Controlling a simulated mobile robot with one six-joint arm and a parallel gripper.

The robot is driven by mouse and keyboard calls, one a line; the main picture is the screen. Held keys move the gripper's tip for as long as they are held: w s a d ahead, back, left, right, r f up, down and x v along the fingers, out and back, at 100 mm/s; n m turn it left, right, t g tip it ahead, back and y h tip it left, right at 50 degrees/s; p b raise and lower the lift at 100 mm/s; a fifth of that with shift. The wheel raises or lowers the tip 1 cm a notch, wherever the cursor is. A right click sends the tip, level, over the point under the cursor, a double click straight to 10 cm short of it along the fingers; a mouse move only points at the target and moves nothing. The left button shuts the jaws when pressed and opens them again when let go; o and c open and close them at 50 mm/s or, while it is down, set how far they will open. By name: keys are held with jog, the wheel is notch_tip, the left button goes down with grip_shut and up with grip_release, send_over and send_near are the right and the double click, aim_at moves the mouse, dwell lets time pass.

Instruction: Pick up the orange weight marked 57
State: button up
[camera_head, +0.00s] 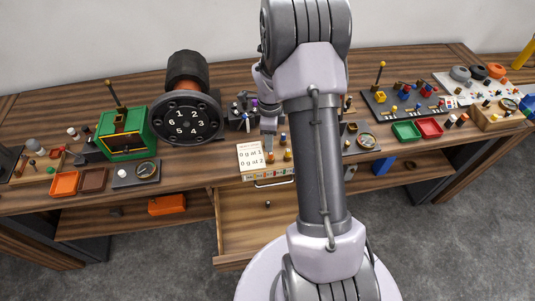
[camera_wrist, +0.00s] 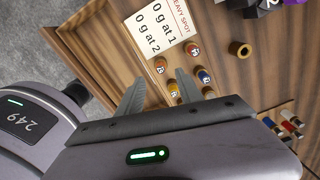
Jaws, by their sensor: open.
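Several small weights with coloured tops stand by the white card in the wrist view. One top is orange (camera_wrist: 160,66), one is red-orange (camera_wrist: 193,50), and another orange-yellow one (camera_wrist: 173,90) sits between my fingers in the picture. A blue-topped weight (camera_wrist: 204,76) is to the right. The marks are too small to read, so I cannot tell which is 57. My gripper (camera_wrist: 161,76) is open and empty above this group. In the head view my gripper (camera_head: 268,132) is over the bench near the card, partly hidden by my arm.
The white card (camera_head: 252,156) lies beside the weights. An open drawer (camera_head: 250,215) is below the bench edge. A numbered dark disc (camera_head: 186,118) and a green box (camera_head: 124,135) stand left. Orange and brown trays (camera_head: 65,184) lie farther left; more gear is at right.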

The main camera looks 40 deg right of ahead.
aim_at(271, 157)
jog(key=shift+a+f, duration=0.1)
jog(key=shift+f, duration=0.85)
jog(key=f, duration=0.3)
jog(key=f+b, duration=0.1)
jog(key=f, duration=0.1)
jog(key=shift+s+d, duration=0.1)
jog(key=shift+d, duration=0.2)
jog(key=shift+c, duration=0.2)
grip_shut()
